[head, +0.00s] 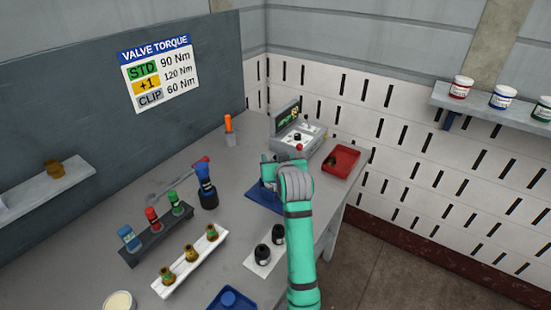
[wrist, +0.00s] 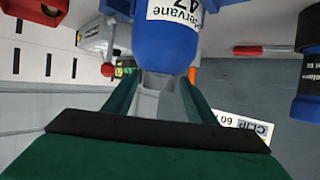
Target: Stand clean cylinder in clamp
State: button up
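A blue cylinder (wrist: 168,45) with a white "Silvervane 47" label fills the top middle of the wrist view. My gripper (wrist: 160,88) is shut on its pale grey neck, one green finger on each side. In the head view my gripper (head: 270,168) is above a blue plate (head: 262,205) on the bench, and mostly hides the cylinder. I cannot tell whether the cylinder touches the plate. Another blue cylinder (head: 205,176) stands in a black base to the left and also shows in the wrist view (wrist: 306,104). I cannot clearly make out which part is the clamp.
A grey instrument (head: 298,135) and a red tray (head: 341,160) stand behind my gripper. A red-handled wrench (head: 180,178) lies to the left. A dark rack (head: 157,235), a white rack (head: 190,265) and two black caps (head: 270,243) are nearer.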

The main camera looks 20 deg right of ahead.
jog(key=shift+s+d, duration=0.1)
jog(key=shift+d, duration=0.15)
jog(key=shift+s+a+r, duration=0.2)
jog(key=shift+s, duration=0.2)
jog(key=v, duration=1.1)
jog(key=shift+s, duration=0.1)
